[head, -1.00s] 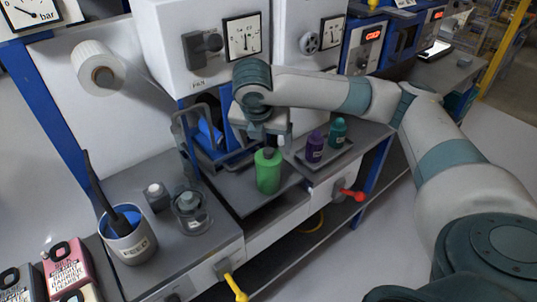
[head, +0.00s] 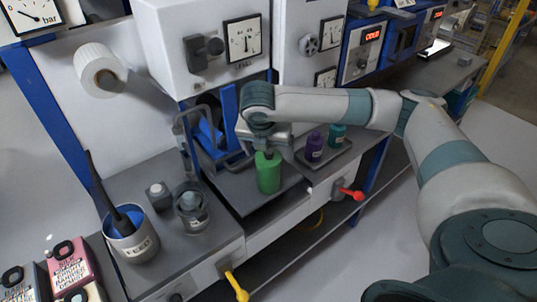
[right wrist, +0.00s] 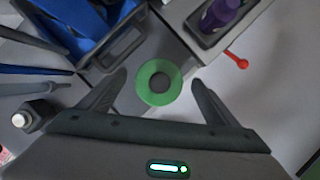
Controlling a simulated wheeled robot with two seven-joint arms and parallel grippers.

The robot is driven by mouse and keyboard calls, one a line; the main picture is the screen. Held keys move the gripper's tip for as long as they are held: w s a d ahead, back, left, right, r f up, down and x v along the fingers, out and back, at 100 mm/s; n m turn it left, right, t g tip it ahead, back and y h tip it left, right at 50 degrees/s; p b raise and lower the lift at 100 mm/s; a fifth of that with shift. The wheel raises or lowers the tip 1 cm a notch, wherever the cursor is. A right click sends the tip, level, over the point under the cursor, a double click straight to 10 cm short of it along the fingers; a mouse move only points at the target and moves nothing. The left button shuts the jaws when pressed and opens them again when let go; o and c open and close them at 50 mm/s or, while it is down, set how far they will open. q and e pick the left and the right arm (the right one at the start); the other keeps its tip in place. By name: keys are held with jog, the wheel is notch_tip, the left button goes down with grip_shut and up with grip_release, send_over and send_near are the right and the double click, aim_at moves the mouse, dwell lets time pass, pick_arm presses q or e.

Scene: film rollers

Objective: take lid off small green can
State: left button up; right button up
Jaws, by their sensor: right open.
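The small green can (head: 268,176) stands upright on the grey bench shelf, with a dark grey lid on top. In the right wrist view I see the can from above as a green ring (right wrist: 145,88) around the round dark lid (right wrist: 160,82). My right gripper (head: 266,147) is at the top of the can, pointing down. In the right wrist view its two fingers (right wrist: 158,95) are open on either side of the can's top, with gaps between them and the lid. My left gripper is not in view.
A tray (head: 322,158) with a purple bottle (head: 315,147) and a teal bottle (head: 337,136) stands right of the can. A blue-framed machine is behind it.

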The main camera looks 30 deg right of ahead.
aim_at(270, 152)
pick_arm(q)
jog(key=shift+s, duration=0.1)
pick_arm(e)
jog(key=shift+c, duration=0.5)
jog(key=c, duration=0.9)
jog(key=shift+r, duration=0.1)
jog(key=shift+r, duration=0.4)
jog(key=r, duration=0.1)
jog(key=r+b, duration=0.1)
jog(key=r, duration=0.1)
jog(key=shift+s+d+r+b, duration=0.15)
jog(key=shift+d+b, duration=0.1)
jog(key=shift+b, duration=0.05)
jog(key=shift+s+d+r+b, duration=0.45)
jog(key=shift+s+d+r, duration=0.55)
jog(key=shift+d, duration=0.25)
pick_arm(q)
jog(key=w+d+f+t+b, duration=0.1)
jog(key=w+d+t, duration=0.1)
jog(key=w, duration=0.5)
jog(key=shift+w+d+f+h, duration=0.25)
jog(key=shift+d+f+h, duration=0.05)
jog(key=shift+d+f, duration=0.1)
pick_arm(e)
jog(key=s+d+r, duration=0.1)
jog(key=d, duration=0.1)
jog(key=s+d+r, duration=0.3)
jog(key=s+d, duration=0.1)
jog(key=shift+r, duration=0.4)
